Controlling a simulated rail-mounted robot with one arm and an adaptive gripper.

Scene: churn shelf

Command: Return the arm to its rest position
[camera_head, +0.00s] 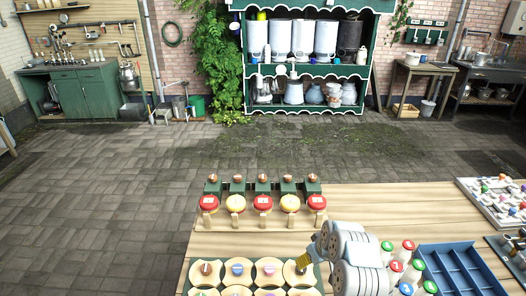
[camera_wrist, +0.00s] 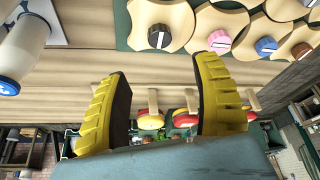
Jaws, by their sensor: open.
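My arm (camera_head: 350,260) reaches in from the lower right of the head view, over the wooden table. Beyond the fingers are red and yellow round tops (camera_wrist: 151,121) with wooden pegs. The head view hides part of the table behind my arm.
Wooden pieces with knobs (camera_head: 237,269) lie left of my gripper. A row of red and yellow tops (camera_head: 263,203) stands at the table's back left. White bottles with red and green caps (camera_head: 407,249) and a blue divided tray (camera_head: 452,268) are right of my arm.

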